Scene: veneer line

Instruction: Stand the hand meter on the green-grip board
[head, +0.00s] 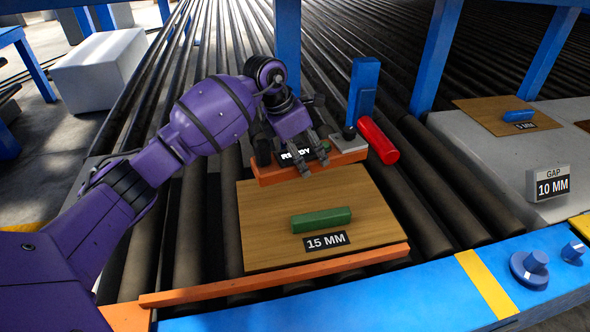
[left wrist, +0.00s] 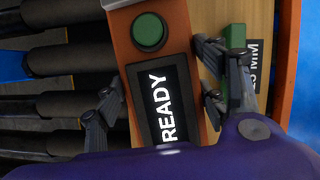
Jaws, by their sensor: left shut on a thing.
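The hand meter (head: 277,175) is a long orange body with a READY screen, a green button and a pale right end. My left gripper (head: 315,155) is shut on it. In the left wrist view, the fingers (left wrist: 160,98) lie on both sides of the orange body (left wrist: 128,45). The meter lies along the far edge of the green-grip board (head: 265,222); I cannot tell whether it touches the board. That wooden board carries a green grip (head: 321,220) and a 15 MM label; the grip (left wrist: 236,40) also shows in the left wrist view. My right gripper is out of view.
Dark rollers (head: 425,180) surround the board. An orange strip (head: 275,282) runs along its near edge. At right are a blue-grip board (head: 485,112) and a GAP 10 MM sign (head: 548,184).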

